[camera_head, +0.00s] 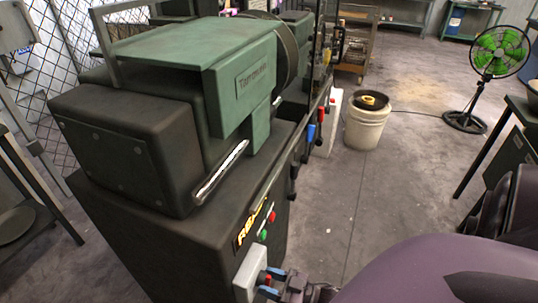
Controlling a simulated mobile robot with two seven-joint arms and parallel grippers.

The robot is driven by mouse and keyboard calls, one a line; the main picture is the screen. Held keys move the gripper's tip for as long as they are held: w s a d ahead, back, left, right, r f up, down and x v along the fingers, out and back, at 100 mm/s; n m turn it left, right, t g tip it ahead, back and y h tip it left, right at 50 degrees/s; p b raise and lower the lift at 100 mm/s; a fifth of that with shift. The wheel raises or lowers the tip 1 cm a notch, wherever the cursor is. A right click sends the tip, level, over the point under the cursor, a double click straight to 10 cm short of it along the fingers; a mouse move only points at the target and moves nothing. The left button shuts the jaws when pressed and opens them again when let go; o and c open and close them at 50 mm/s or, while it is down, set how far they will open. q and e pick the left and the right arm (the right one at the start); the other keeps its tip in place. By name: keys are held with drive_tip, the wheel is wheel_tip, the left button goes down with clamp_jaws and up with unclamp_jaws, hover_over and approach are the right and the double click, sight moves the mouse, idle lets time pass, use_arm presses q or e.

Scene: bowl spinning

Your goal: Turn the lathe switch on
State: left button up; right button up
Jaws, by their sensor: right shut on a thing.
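The lathe (150,225) is a large dark machine with a green headstock cover, filling the left and middle of the head view. The lathe switch is on a light grey box (247,270) low on the lathe's front face, with a small red-and-dark part (263,277). My right gripper (270,282) has blue fingertips and is shut on the switch at that box. The fingers partly hide the switch, so its exact position is hard to tell. My left gripper is not in view.
Green and red buttons (267,227) sit above the switch box. Levers with red and blue grips (311,132) stick out farther along the lathe. A white bucket (367,125) and a green fan (496,52) stand beyond. The floor between is clear.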

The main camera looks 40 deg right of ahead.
use_arm(q)
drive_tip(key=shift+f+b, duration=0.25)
drive_tip(key=shift+b, duration=0.05)
use_arm(e)
drive_tip(key=m, duration=0.6)
drive_tip(key=shift+s+a+t+h, duration=0.1)
drive_tip(key=shift+t+h, duration=0.2)
drive_tip(key=shift+h, duration=0.1)
drive_tip(key=shift+m, duration=0.5)
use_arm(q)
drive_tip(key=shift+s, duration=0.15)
use_arm(e)
drive_tip(key=o, duration=0.9)
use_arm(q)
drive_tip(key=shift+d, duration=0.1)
use_arm(e)
drive_tip(key=shift+s, duration=0.15)
